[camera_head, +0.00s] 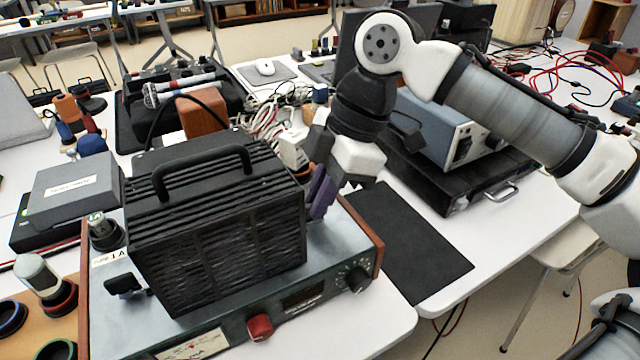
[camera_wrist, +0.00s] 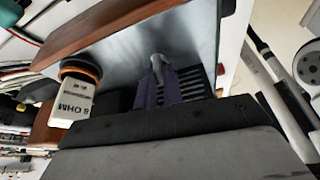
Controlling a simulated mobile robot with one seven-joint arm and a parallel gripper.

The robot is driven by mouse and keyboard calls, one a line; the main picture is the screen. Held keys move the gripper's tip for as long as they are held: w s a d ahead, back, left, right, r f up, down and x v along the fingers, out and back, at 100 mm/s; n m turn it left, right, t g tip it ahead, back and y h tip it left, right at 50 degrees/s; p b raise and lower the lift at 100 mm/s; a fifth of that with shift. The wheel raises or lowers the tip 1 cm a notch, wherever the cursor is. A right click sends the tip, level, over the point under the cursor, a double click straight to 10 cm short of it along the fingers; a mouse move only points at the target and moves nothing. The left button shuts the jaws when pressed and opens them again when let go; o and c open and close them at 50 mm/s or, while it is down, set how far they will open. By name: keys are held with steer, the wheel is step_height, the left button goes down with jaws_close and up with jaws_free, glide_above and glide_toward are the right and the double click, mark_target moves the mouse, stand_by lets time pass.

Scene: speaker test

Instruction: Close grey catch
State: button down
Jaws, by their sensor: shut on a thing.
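The black ribbed box (camera_head: 225,215) with a handle (camera_head: 203,168) sits on the grey-green instrument (camera_head: 330,262) with wooden end panels. My gripper (camera_head: 322,194), with purple fingers, is at the right side of the box, just above the instrument's top. In the wrist view the purple fingers (camera_wrist: 160,88) are closed around a small grey lever, which looks like the grey catch (camera_wrist: 158,64); its tip sticks out beyond them. Dark slots of the box (camera_wrist: 195,82) show beside the fingers. In the head view the catch is hidden behind my gripper. I cannot tell whether it is latched.
A white plug marked "8 OHM" (camera_wrist: 75,98) stands close to the fingers. A black mat (camera_head: 410,240) lies right of the instrument, and a blue-grey unit (camera_head: 435,130) on a black case (camera_head: 465,180) stands behind it. A red knob (camera_head: 260,327) is on the instrument's front.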

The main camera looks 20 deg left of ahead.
steer(key=shift+r+n+p, duration=0.25)
steer(key=shift+n+p, duration=0.45)
steer(key=shift+p, duration=0.35)
steer(key=shift+f+g, duration=0.15)
steer(key=shift+g, duration=0.15)
steer(key=c, duration=1.5)
jaws_free()
steer(key=shift+f, duration=0.1)
steer(key=p+v, duration=0.1)
steer(key=v, duration=0.3)
steer(key=p+v, duration=0.1)
steer(key=v, duration=0.4)
steer(key=p+v, duration=0.1)
steer(key=v, duration=0.3)
steer(key=shift+w+a+r, duration=0.1)
steer(key=shift+a+r, duration=0.1)
steer(key=shift+r, duration=0.3)
